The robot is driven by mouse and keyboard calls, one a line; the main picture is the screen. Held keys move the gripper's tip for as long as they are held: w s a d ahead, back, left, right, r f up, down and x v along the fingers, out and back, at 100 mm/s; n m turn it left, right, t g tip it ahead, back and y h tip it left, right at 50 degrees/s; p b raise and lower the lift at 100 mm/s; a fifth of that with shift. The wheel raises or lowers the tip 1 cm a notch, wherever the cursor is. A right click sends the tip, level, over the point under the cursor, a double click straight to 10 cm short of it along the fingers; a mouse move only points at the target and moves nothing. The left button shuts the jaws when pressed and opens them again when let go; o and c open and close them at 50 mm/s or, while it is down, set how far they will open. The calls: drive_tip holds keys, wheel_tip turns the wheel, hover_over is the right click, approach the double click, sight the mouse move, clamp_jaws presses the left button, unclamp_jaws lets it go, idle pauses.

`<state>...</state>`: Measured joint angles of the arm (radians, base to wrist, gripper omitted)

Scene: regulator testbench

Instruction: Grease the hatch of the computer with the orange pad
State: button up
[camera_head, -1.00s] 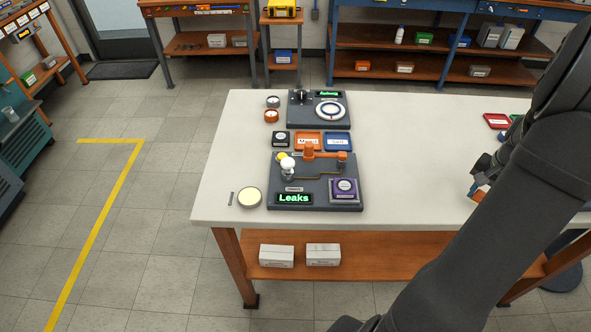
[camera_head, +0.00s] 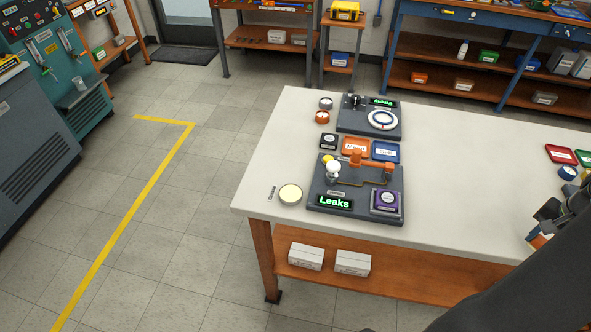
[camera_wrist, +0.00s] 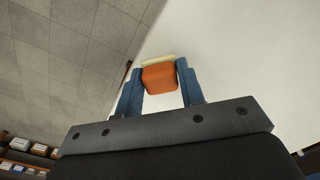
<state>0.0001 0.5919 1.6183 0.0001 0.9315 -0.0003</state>
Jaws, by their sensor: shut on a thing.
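My gripper (camera_wrist: 160,82) is shut on the orange pad (camera_wrist: 160,77), an orange block with a pale cream layer along its far edge, held between two blue fingers. In the head view my gripper (camera_head: 535,233) is at the right, over the near right part of the white bench, with a bit of the orange pad (camera_head: 538,241) showing. No computer or hatch can be made out for certain in either view.
The white bench (camera_head: 450,180) carries a dark panel (camera_head: 325,205) reading "Leaks", a second panel (camera_head: 360,127) behind it, small trays, and a round tin (camera_head: 290,194) with pale yellow contents. A teal machine (camera_head: 95,80) and grey cabinet (camera_head: 35,115) stand left. Floor between is clear.

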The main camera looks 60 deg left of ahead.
idle(0.3)
drive_tip(key=s+a+r+m, duration=0.2)
drive_tip(key=s+a+r, duration=0.1)
drive_tip(key=a, duration=0.5)
drive_tip(key=s+a+r+m, duration=0.2)
drive_tip(key=s+a, duration=0.2)
drive_tip(key=a, duration=0.4)
wheel_tip(320, 180, up, 5)
drive_tip(key=m, duration=0.5)
hover_over(392, 199)
drive_tip(key=shift+w+d+f, duration=0.15)
drive_tip(key=shift+f, duration=1.65)
drive_tip(key=shift+w+d+f, duration=0.1)
drive_tip(key=shift+f, duration=1.65)
drive_tip(key=shift+s+a+f, duration=0.25)
drive_tip(key=shift+s+a, duration=0.25)
drive_tip(key=shift+a, duration=0.05)
drive_tip(key=shift+c, duration=0.4)
drive_tip(key=shift+s+a, duration=0.85)
drive_tip(key=shift+w+d, duration=1.15)
drive_tip(key=shift+w+d+r, duration=0.1)
drive_tip(key=shift+w+r, duration=0.05)
drive_tip(key=shift+r, duration=0.5)
drive_tip(key=shift+w+d+r, duration=0.1)
drive_tip(key=shift+r, duration=3.35)
